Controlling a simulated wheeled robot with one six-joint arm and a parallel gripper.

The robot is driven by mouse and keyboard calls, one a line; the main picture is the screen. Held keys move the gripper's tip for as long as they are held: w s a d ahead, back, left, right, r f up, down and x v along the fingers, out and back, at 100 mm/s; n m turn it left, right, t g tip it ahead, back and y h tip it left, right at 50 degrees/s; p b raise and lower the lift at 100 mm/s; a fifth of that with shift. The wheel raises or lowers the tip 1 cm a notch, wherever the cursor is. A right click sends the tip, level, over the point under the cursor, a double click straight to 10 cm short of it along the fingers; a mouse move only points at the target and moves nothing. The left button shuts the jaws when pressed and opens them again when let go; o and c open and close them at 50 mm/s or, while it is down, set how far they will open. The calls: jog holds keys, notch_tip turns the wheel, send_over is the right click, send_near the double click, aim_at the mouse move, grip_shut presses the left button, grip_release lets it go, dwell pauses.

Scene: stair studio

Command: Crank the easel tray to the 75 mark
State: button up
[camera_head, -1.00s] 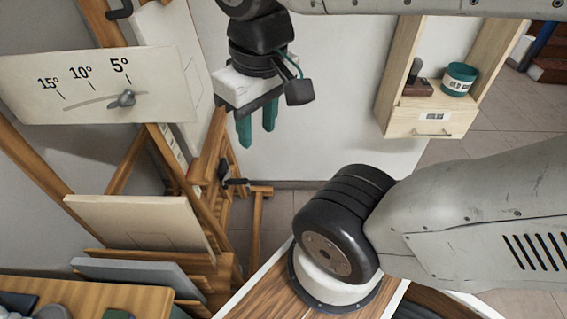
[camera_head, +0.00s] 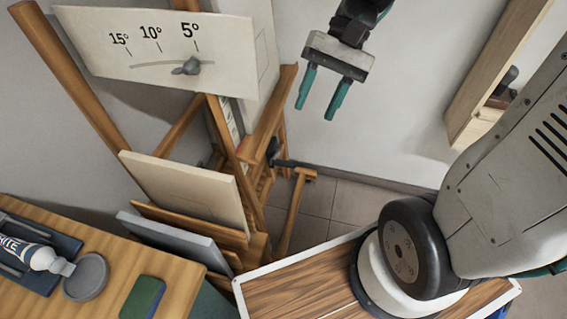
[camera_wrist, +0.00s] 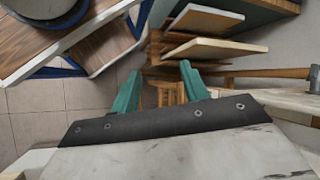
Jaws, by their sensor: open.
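The wooden easel (camera_head: 70,75) stands at the left in the head view. A dark crank handle (camera_head: 287,163) sticks out low on its right side. A pale printed strip (camera_head: 232,122) runs along the mast; its marks are too small to read. The easel tray is not clearly distinguishable. My gripper (camera_head: 316,107) is open and empty, with two teal fingers pointing down. In the picture it is above and right of the crank, clear of it. In the wrist view its fingers (camera_wrist: 160,88) show spread, with nothing between them.
A board (camera_head: 150,50) marked 15°, 10° and 5° has a grey pointer knob (camera_head: 187,66) near 5°. Canvases (camera_head: 190,190) lean below it. A wooden table (camera_head: 100,250) at lower left holds a tube (camera_head: 30,254) and a round lid (camera_head: 86,276). A shelf (camera_head: 490,75) hangs at right.

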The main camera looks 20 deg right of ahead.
aim_at(274, 161)
jog(key=w+d+f+m+t+y, duration=0.2)
jog(key=w+f+m+y, duration=0.7)
jog(key=w+f, duration=0.7)
jog(key=d+f+m+t, duration=0.3)
jog(key=f+m+t, duration=0.3)
jog(key=f, duration=0.8)
jog(key=d+f+m+t, duration=0.2)
jog(key=f+m+t, duration=0.45)
jog(key=f, duration=0.75)
jog(key=shift+g, duration=0.35)
jog(key=x, duration=0.7)
jog(key=shift+w+a+f, duration=0.15)
jog(key=shift+w+f, duration=0.05)
jog(key=shift+f, duration=0.1)
grip_shut()
